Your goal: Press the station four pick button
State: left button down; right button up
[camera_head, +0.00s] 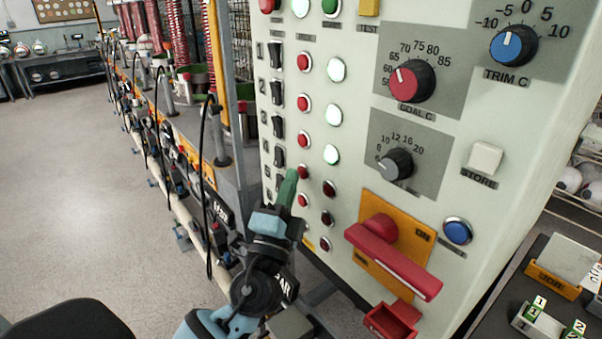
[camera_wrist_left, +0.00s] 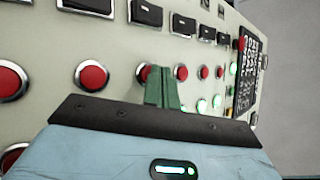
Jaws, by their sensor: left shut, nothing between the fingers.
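The pale control panel (camera_head: 350,110) has numbered rows, each with a black switch, a red button and a round lamp. The row-four red button (camera_head: 303,172) is beside my left gripper (camera_head: 289,186), which is shut and empty with green fingertips pointing at the panel. In the left wrist view the fingertips (camera_wrist_left: 164,88) partly cover a red button (camera_wrist_left: 143,73), which appears to be row four's. I cannot tell whether they touch it. The row-four lamp (camera_head: 329,188) is dark. The row-four switch (camera_head: 279,156) is just above the fingertips. My right gripper is out of view.
A red lever handle (camera_head: 395,262) sticks out at the panel's lower right. Dials, including the red goal dial (camera_head: 411,81), and a blue button (camera_head: 457,230) are to the right. A bench (camera_head: 230,175) with hanging cables stands left of the panel. Floor at far left is clear.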

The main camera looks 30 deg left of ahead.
pick_arm(q)
jog(key=shift+w+d, duration=0.1)
jog(key=shift+w, duration=0.15)
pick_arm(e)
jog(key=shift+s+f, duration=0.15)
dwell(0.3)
pick_arm(q)
jog(key=shift+s, duration=0.15)
jog(key=shift+s+a, duration=0.25)
jog(key=shift+s, duration=0.35)
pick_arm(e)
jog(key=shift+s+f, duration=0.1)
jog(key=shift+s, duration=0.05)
pick_arm(q)
jog(key=s, duration=0.1)
jog(key=s+a, duration=0.1)
jog(key=s, duration=0.1)
jog(key=s+a, duration=0.1)
jog(key=shift+s+b, duration=0.3)
jog(key=shift+b, duration=0.05)
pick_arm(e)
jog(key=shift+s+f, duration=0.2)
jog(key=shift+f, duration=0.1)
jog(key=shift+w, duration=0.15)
